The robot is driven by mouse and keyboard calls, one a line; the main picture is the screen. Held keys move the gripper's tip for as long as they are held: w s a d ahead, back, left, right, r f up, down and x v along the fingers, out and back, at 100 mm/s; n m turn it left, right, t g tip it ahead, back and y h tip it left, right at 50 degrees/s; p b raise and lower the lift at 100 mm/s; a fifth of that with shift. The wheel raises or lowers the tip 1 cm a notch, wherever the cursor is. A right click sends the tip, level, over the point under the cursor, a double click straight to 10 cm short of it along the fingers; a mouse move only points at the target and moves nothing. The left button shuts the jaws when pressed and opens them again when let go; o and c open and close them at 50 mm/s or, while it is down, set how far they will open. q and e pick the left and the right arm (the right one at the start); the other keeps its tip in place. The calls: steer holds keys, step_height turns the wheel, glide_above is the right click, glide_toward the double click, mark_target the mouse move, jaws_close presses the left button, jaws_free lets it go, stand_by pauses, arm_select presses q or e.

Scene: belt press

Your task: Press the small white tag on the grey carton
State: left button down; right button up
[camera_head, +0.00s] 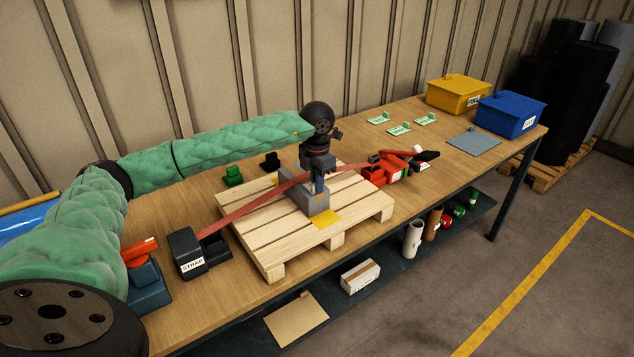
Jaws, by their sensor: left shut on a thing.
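A small grey carton (297,197) stands on a wooden pallet on the workbench. A red strap (250,205) runs from the black strap box up to the carton and on to a red tool at the right. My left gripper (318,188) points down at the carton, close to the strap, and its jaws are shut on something. What lies between the fingers is too small to make out. I cannot see the white tag; the gripper may hide it. My right gripper is not in view.
The pallet (268,248) carries a yellow patch (326,219). The strap box (187,255) and the red tool (385,168) flank it. Small green pieces (378,118), a yellow bin (457,94) and a blue bin (510,114) stand at the back right. A shelf below holds several cans.

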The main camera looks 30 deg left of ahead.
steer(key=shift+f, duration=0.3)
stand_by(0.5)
arm_select(q)
steer(key=c, duration=1.4)
jaws_free()
steer(key=shift+c, duration=0.2)
